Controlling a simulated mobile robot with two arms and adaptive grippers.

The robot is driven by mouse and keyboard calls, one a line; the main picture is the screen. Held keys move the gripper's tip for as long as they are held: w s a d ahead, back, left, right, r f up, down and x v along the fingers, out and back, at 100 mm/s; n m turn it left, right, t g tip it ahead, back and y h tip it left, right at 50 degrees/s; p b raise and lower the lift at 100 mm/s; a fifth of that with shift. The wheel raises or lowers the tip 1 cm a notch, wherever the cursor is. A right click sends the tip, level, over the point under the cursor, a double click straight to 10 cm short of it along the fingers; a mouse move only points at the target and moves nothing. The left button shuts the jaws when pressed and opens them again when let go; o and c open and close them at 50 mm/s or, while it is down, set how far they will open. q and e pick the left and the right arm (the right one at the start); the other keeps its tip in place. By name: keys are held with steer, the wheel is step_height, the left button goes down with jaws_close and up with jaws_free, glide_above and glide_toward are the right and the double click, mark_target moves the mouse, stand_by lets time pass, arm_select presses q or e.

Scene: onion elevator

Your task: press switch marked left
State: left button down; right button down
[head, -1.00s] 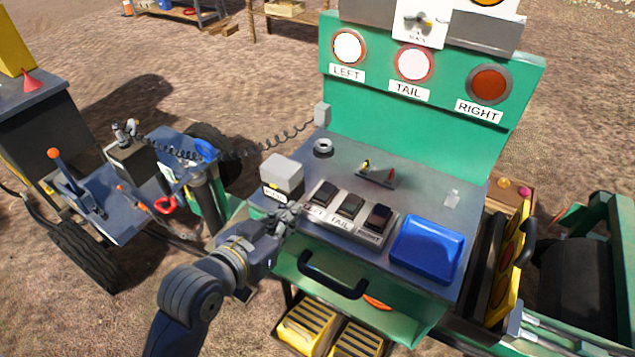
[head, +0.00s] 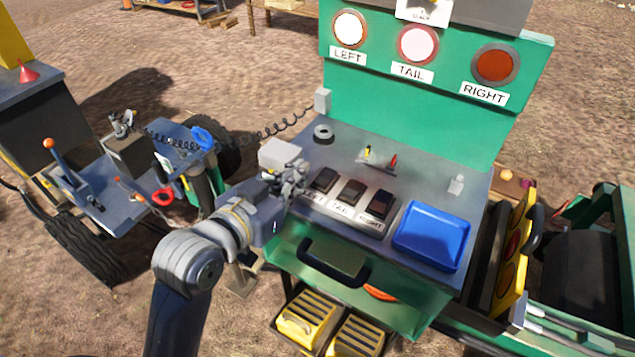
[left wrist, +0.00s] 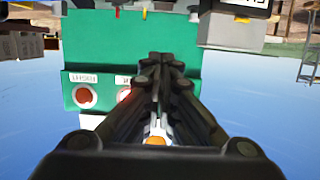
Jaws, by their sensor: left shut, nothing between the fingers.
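Three dark rocker switches sit in a row on a light strip on the console: the left switch (head: 325,180), the tail switch (head: 352,191) and the right switch (head: 380,206). On the green panel the LEFT lamp (head: 350,29) looks white, the TAIL lamp (head: 417,44) pinkish white and the RIGHT lamp (head: 494,66) dark red. My right gripper is out of view.
A pale grey box (head: 281,153) stands close behind my left gripper. A blue tray (head: 432,236) lies right of the switches. A dark handle (head: 333,264) sticks out from the console's front. Small pegs (head: 380,158) stand behind the switches.

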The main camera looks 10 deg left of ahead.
mark_target(325, 178)
arm_select(q)
steer(key=p+x, duration=0.3)
steer(key=x, duration=0.4)
steer(key=shift+w+r, duration=0.1)
steer(key=f, duration=0.1)
steer(key=f+p, duration=0.1)
steer(key=f, duration=0.1)
steer(key=shift+w+d+f, duration=0.15)
steer(key=shift+w+f, duration=0.05)
steer(key=shift+w, duration=0.05)
steer(key=shift+s+f, duration=0.1)
steer(key=shift+f, duration=0.4)
